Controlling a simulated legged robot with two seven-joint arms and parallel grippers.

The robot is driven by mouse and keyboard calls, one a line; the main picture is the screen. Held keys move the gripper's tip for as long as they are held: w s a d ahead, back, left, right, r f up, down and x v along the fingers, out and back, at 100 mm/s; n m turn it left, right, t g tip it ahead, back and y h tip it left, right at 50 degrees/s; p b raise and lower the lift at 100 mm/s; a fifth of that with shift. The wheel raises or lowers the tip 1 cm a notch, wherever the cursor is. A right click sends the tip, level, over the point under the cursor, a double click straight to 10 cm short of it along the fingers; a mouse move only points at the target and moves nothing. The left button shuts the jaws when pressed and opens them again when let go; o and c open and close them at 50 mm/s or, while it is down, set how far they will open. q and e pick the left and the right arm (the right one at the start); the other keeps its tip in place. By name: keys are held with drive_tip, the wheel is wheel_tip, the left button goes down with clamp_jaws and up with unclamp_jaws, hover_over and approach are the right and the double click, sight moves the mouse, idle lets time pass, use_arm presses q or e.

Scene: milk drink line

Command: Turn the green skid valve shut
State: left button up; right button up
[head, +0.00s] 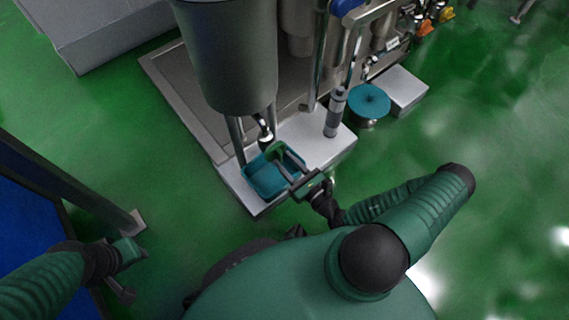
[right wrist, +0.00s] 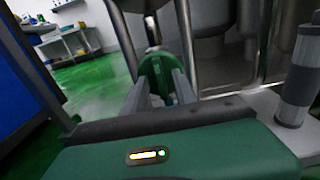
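The green valve (head: 276,149) is a small round handwheel below the grey tank, above a teal tray (head: 262,180). In the right wrist view the green valve (right wrist: 157,72) stands upright at the fingertips. My right gripper (head: 287,164) reaches in from the lower right. Its two fingers are apart, one on each side of the wheel in the right wrist view (right wrist: 161,85); contact is not clear. My left gripper (head: 126,270) is at the lower left, far from the valve, and its fingers are hard to make out.
A grey tank (head: 228,60) on metal legs stands above the valve. A grey cylinder (head: 335,112) rises from the pale skid base (head: 318,152). A round teal lid (head: 369,101) is to the right. A blue-panelled frame (head: 40,235) stands at left. Green floor is free around.

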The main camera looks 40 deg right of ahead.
drive_tip(key=shift+w, duration=0.45)
clamp_jaws()
drive_tip(key=shift+r, duration=0.1)
